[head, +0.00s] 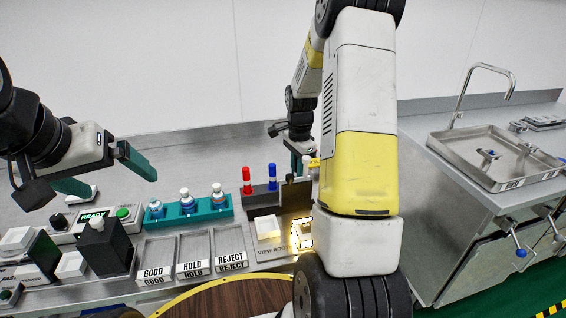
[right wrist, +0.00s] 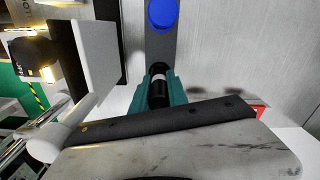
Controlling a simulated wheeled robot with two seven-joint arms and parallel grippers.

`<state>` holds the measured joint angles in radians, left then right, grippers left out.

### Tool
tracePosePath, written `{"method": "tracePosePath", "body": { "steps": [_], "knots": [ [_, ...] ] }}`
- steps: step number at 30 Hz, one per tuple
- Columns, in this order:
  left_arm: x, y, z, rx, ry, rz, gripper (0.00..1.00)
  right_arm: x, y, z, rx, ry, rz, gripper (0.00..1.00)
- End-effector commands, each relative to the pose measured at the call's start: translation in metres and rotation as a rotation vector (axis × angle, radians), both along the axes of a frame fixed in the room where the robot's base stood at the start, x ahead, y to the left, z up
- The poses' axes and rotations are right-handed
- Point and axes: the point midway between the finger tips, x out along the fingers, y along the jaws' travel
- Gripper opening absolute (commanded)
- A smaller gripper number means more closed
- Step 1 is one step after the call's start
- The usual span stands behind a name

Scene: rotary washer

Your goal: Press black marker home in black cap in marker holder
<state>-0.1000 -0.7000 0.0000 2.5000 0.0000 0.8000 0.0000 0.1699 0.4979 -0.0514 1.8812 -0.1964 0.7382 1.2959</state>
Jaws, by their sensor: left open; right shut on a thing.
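The dark grey marker holder (head: 262,198) stands at the back middle of the bench in the head view, with a red marker (head: 246,178) and a blue marker (head: 272,174) upright in it. My right gripper (right wrist: 158,88) is shut on the black marker (right wrist: 158,96), at the holder's strip (right wrist: 161,45) in the right wrist view. A light band shows on the marker between its dark parts. The black cap cannot be told apart clearly, nor how deep the marker sits. The blue marker's top (right wrist: 163,14) is beyond it. My left gripper (head: 108,175) is open and empty above the bench's left side.
A teal rack (head: 188,212) with several small bottles stands left of the holder. Trays marked GOOD, HOLD and REJECT (head: 231,262) are in front. A READY box (head: 92,219) is at left. A lit square (head: 303,236) is near my right arm. A sink bench (head: 450,195) is at right.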

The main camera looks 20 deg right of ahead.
Motion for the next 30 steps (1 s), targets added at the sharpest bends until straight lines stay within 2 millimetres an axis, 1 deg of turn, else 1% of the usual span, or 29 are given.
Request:
{"method": "tracePosePath", "body": {
  "steps": [14, 15, 17, 18, 19, 27, 30],
  "knots": [
    [0.0000, 0.0000, 0.0000, 0.000, 0.000, 0.000, 0.98, -0.0001, 0.0001, -0.0031, 0.000, 0.000, 0.000, 0.00],
    [0.0000, 0.0000, 0.0000, 0.000, 0.000, 0.000, 0.98, -0.0001, 0.0001, -0.0032, 0.000, 0.000, 0.000, 0.21],
    [0.0000, 0.0000, 0.0000, 0.000, 0.000, 0.000, 0.98, -0.0001, 0.0001, -0.0032, 0.000, 0.000, 0.000, 0.33],
    [0.0000, 0.0000, 0.0000, 0.000, 0.000, 0.000, 0.98, -0.0001, 0.0001, -0.0031, 0.000, 0.000, 0.000, 0.41],
    [0.0000, 0.0000, 0.0000, 0.000, 0.000, 0.000, 0.98, -0.0001, 0.0001, -0.0031, 0.000, 0.000, 0.000, 0.45],
    [0.0000, 0.0000, 0.0000, 0.000, 0.000, 0.000, 0.98, 0.0000, 0.0001, -0.0027, 0.000, 0.000, 0.000, 0.45],
    [0.0000, 0.0000, 0.0000, 0.000, 0.000, 0.000, 0.98, 0.0005, -0.0001, 0.0025, -0.001, -0.002, 0.000, 0.45]
  ]
}}
